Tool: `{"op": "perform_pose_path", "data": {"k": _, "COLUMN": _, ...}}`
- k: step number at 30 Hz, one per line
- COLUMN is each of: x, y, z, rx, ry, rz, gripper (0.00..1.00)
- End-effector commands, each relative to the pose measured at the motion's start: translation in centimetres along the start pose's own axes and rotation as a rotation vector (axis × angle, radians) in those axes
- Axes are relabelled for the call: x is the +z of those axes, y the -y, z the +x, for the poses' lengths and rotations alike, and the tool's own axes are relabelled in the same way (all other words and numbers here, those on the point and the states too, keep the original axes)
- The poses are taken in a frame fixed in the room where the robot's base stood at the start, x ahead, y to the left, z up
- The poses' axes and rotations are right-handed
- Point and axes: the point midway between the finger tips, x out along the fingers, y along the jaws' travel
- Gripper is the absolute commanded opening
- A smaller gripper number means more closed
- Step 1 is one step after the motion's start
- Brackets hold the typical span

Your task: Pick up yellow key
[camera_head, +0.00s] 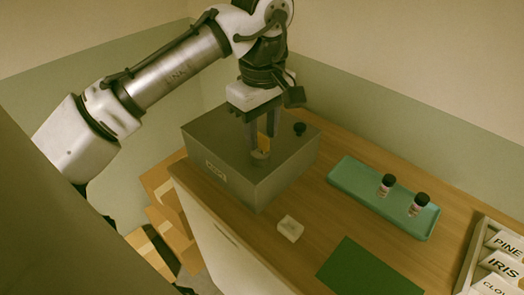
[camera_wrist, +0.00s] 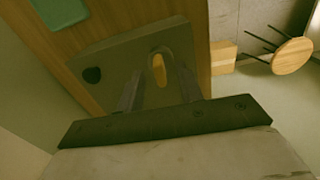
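The yellow key (camera_wrist: 159,70) stands on top of a grey-green box (camera_wrist: 118,52), at a pale round seat, in the wrist view. In the head view the key (camera_head: 264,144) shows as a small yellow patch between my fingers, partly hidden by them. My gripper (camera_head: 262,137) points down over the box top. In the wrist view my gripper (camera_wrist: 152,64) is open, with one finger on each side of the key. A gap shows between the key and the left finger; whether the right finger touches it I cannot tell.
A teal tray (camera_head: 350,182) with two dark-capped bottles, a small white block (camera_head: 290,228), a green mat (camera_head: 368,272) and a rack of labelled cards (camera_head: 470,262) share the wooden counter. Cardboard boxes (camera_head: 160,205) lie below left.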

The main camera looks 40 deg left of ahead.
Motion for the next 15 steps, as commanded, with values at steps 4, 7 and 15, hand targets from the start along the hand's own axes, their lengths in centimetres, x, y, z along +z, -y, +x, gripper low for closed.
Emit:
{"op": "perform_pose_path", "data": {"k": 4, "x": -0.02, "y": 0.0, "z": 2.16, "rx": 0.0, "ry": -0.001, "rz": -0.001, "gripper": 0.36}}
{"op": "perform_pose_path", "data": {"k": 7, "x": -0.02, "y": 0.0, "z": 2.26, "rx": 0.0, "ry": -0.001, "rz": -0.001, "gripper": 0.36}}
{"op": "perform_pose_path", "data": {"k": 15, "x": -0.01, "y": -0.01, "z": 2.1, "rx": 0.0, "ry": 0.0, "rz": 0.0, "gripper": 0.26}}
